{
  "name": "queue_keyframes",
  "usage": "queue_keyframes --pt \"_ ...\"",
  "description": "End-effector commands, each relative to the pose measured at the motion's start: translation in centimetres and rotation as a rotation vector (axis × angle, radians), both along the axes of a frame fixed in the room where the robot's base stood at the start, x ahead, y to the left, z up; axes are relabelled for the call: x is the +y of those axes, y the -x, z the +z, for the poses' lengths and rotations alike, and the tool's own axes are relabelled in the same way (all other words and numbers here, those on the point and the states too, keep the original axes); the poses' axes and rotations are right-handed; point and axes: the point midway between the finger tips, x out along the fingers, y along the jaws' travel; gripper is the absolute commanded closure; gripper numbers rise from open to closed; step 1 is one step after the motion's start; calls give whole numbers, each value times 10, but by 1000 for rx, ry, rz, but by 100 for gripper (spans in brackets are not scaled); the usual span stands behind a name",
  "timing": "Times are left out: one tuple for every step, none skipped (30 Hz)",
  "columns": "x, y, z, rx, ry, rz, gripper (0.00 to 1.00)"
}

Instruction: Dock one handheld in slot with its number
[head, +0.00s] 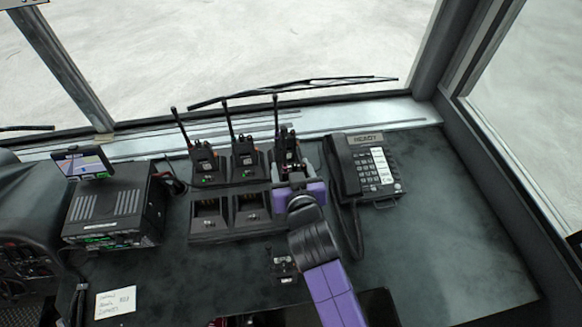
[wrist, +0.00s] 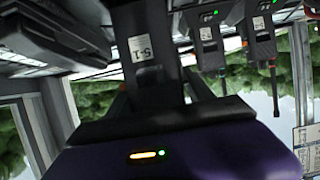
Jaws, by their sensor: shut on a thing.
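My gripper (head: 297,176) is shut on a black handheld (head: 284,148) with an upright antenna, at the right end of the charger's back row. In the wrist view that handheld (wrist: 142,75) is close up with a white label that seems to read S-1. I cannot tell whether it is seated or above its slot. Two more handhelds, the left one (head: 203,160) and the middle one (head: 244,153), stand in the back row with green lights. They also show in the wrist view. The charger's front-row slots, left (head: 208,217) and middle (head: 250,211), are empty. My gripper hides the front right.
A desk phone (head: 363,168) with a coiled cord stands close to the right of my gripper. A radio unit (head: 115,208) with a small screen (head: 84,162) is at left. A small dark device (head: 282,266) and a paper note (head: 115,302) lie nearer. The right dashboard is clear.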

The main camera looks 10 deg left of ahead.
Motion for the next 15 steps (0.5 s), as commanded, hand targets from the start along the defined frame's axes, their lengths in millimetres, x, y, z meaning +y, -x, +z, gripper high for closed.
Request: queue_keyframes --pt "0 0 -3 -3 -1 0 91" --pt "0 0 -4 -3 -1 0 91" --pt "0 0 -5 -3 -1 0 91" --pt "0 0 -7 -3 -1 1 91" --pt "0 0 -8 -3 -1 1 91" --pt "0 0 -9 -3 -1 1 91" --pt "0 0 -10 -3 -1 1 91" --pt "0 0 -12 -3 -1 1 91" --pt "0 0 -13 -3 -1 1 91" --pt "0 0 -14 -3 -1 1 91" --pt "0 0 -16 -3 -1 1 91" --pt "0 0 -17 -4 -2 1 91" --pt "0 0 -18 -4 -2 1 91" --pt "0 0 -19 -4 -2 1 91" --pt "0 0 -21 -4 -2 1 91"
